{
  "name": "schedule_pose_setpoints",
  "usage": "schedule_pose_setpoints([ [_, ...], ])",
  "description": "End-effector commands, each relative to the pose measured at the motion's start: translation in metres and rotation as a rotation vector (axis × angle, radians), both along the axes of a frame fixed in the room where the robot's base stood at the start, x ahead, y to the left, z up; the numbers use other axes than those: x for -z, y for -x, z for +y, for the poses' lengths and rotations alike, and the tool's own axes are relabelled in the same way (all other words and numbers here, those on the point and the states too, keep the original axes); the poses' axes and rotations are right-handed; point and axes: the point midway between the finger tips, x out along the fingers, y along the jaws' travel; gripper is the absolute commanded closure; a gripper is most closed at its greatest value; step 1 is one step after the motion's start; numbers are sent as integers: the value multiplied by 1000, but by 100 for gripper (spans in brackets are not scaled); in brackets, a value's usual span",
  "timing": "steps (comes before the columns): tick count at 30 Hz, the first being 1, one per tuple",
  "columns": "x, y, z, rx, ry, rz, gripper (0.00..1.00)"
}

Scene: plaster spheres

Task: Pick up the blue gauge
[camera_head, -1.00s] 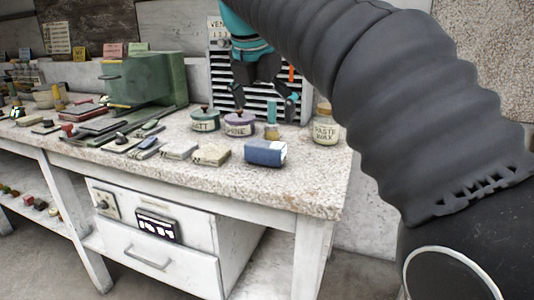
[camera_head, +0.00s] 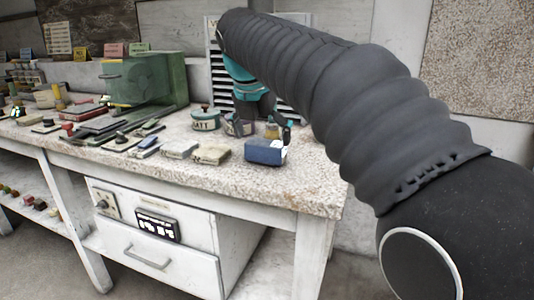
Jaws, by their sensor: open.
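A blue box-shaped thing (camera_head: 265,151), which looks like the blue gauge, lies on the speckled bench top (camera_head: 200,178) near its front right edge. No dial can be made out on it. My gripper (camera_head: 264,129) is open and points down, just above and behind the blue box. Its dark fingers show near the box's back edge; whether they touch it cannot be told. My arm comes in from the right and hides the bench's back right part.
A small yellowish bottle (camera_head: 272,130) shows close to the fingers. Pale blocks (camera_head: 212,154) lie left of the box. A green machine (camera_head: 145,80) stands farther left. The front bench strip is clear.

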Motion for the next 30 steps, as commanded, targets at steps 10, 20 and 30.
schedule_pose_setpoints([
  [10, 37, -20, -6, 1, 0, 2, 0],
  [20, 38, -20, -6, 0, 0, 1, 15],
  [30, 38, -20, -7, 0, 0, 0, 55],
])
